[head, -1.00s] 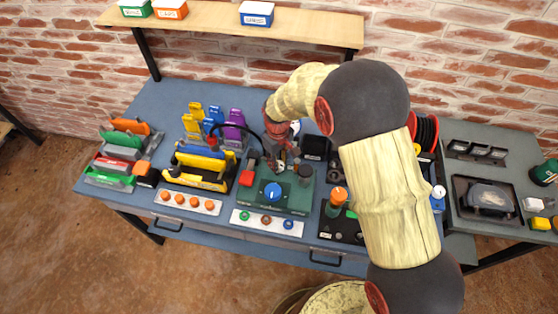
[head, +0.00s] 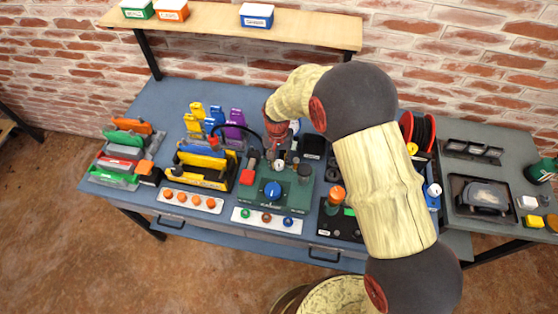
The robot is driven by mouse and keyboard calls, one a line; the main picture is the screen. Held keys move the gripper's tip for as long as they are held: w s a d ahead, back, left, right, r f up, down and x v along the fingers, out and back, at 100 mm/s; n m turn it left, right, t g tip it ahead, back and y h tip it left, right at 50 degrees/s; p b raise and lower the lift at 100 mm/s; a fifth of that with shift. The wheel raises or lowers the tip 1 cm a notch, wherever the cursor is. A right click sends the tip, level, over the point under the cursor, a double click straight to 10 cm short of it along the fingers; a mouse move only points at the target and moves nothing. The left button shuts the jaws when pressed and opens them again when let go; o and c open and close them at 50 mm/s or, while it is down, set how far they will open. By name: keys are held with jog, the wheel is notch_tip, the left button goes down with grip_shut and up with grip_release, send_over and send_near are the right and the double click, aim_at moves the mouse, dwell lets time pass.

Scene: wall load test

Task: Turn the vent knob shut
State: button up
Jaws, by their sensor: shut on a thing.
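A green test panel (head: 259,201) stands at the middle of the blue bench, with a large blue knob (head: 273,190), a red block (head: 247,177) and a dark round cap (head: 304,173) on it. My gripper (head: 278,158) points down at the back of this panel, behind the blue knob and apart from it. Its jaws are shut on a small part there, which seems to be the vent knob; the fingers mostly hide it. A small white-faced gauge (head: 279,165) shows right at the fingertips. I cannot read the knob's angle.
A black hose (head: 243,130) arches left of my gripper. A yellow-black rack (head: 207,170) stands left, and a black box (head: 314,146) close right. A strip with several coloured buttons (head: 267,218) lies in front.

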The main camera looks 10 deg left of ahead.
aim_at(278, 162)
jog(key=shift+m, duration=1)
jog(key=o, duration=1.2)
jog(key=shift+c, duration=0.2)
jog(key=shift+r, duration=0.1)
notch_tip(278, 162, up, 12)
jog(key=shift+a, duration=0.15)
jog(key=shift+w, duration=0.1)
